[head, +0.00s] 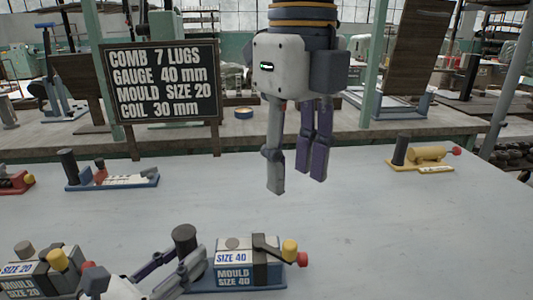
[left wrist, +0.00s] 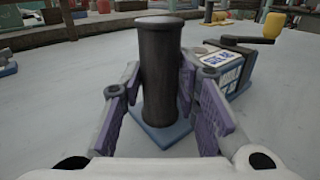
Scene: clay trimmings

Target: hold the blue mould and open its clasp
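The blue mould (head: 232,275), labelled SIZE 40, sits on a blue base at the front of the table. Its black post (head: 185,238) stands upright at its left end. A dark clasp lever (head: 268,243) with a yellow knob (head: 290,246) lies across its top, and a red knob (head: 302,259) is at its right end. My left gripper (head: 183,268) has its fingers closed around the post, which also shows between the pads in the left wrist view (left wrist: 160,75). My right gripper (head: 298,184) hangs open and empty above the table, behind the mould.
Another mould (head: 38,268), labelled SIZE 20, stands at the front left. A blue-based tool (head: 112,180), a red piece (head: 14,183) and a yellow tool (head: 425,157) stand farther back. A black sign (head: 162,83) stands behind. The table's middle and right are clear.

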